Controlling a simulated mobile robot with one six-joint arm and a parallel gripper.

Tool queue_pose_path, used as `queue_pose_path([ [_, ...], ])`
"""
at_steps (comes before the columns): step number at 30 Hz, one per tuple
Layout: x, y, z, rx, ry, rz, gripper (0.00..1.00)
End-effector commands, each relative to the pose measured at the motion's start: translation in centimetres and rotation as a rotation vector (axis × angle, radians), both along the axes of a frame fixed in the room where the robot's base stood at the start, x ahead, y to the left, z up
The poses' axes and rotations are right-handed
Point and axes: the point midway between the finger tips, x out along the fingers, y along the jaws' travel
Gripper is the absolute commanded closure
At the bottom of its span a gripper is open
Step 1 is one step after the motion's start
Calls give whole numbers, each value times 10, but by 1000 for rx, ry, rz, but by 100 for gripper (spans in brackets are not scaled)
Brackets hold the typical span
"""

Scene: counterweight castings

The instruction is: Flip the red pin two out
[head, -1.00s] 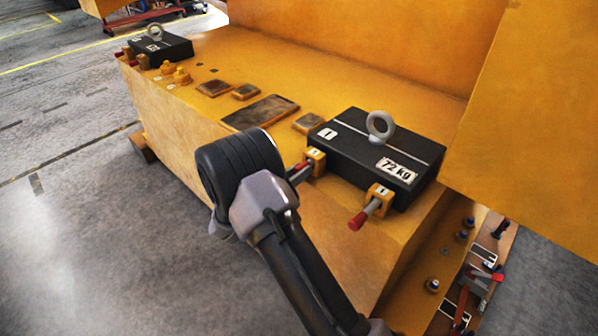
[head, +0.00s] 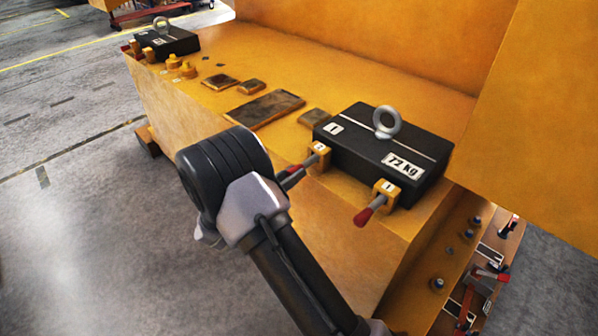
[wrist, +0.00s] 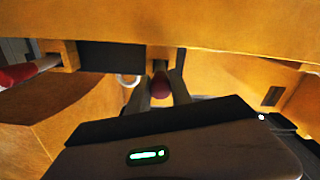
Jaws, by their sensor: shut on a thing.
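Pin two has a red handle (head: 294,169) and sits at a small yellow block marked 2 (head: 318,156), on the front left of the black 72 kg casting (head: 375,150). My gripper (head: 289,178) is shut on this handle at the front edge of the yellow machine. In the wrist view the red knob (wrist: 160,84) lies between my two fingers (wrist: 158,92). A short stretch of shaft seems to show between handle and block; the wrist hides part of the grip. Pin one, also red-handled (head: 364,216), sticks out of the right block marked 1 (head: 385,193).
A lifting eye (head: 387,122) stands on the casting. A second black casting (head: 168,42) with pins sits at the far left. Flat dark pads (head: 265,109) lie on the yellow ledge (head: 330,85). A lower shelf holds tools (head: 490,276). Grey floor is clear at left.

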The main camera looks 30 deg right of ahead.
Motion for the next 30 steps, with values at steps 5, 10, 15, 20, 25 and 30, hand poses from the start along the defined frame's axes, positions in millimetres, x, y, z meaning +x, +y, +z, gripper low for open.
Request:
queue_pose_path([
  [5, -1, 1, -2, 0, 5, 0, 100],
  [10, -1, 1, -2, 0, 5, 0, 52],
  [15, -1, 0, -1, 1, 5, 0, 52],
  [20, -1, 3, -1, 0, 3, 2, 52],
  [25, -11, 32, 2, 0, 4, 5, 52],
  [30, -29, 82, 2, 1, 4, 7, 52],
])
